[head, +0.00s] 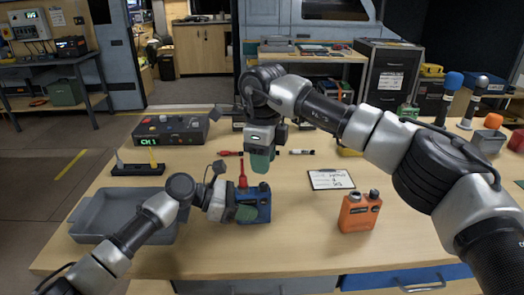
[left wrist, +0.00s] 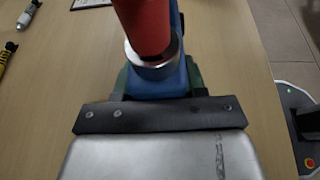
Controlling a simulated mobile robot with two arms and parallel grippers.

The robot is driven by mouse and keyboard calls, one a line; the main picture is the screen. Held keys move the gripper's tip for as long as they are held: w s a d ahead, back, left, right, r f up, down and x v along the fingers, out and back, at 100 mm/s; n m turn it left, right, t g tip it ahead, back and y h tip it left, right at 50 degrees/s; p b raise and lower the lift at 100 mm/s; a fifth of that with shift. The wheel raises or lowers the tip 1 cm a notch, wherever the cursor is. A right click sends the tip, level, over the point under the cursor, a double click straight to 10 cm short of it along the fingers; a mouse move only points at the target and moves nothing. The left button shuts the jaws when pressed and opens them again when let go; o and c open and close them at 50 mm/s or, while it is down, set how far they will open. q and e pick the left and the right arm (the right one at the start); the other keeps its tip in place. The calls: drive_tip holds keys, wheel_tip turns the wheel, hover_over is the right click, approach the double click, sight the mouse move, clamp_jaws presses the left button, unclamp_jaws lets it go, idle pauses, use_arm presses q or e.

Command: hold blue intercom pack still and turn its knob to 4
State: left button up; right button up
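The blue intercom pack (head: 265,203) stands on the wooden table, left of centre in the head view. A red upright part (head: 242,175) with a metal collar rises from its top, and shows large in the left wrist view (left wrist: 146,25). My left gripper (head: 246,213) reaches in from the left, its green fingers on either side of the blue body (left wrist: 158,80), seemingly closed on it. My right gripper (head: 261,162) points down above the table, just above and behind the pack in the picture, apart from it. Its finger gap is not visible. The knob's number cannot be read.
An orange pack (head: 358,212) stands to the right, near a clipboard (head: 331,179). A grey tray (head: 90,224) lies at left. A dark control box (head: 175,130) and black stand (head: 137,169) are behind. Markers (head: 301,152) lie near my right gripper. The front middle is clear.

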use_arm(q)
drive_tip(key=o, duration=0.5)
drive_tip(key=shift+o, duration=0.2)
drive_tip(key=shift+a, duration=0.1)
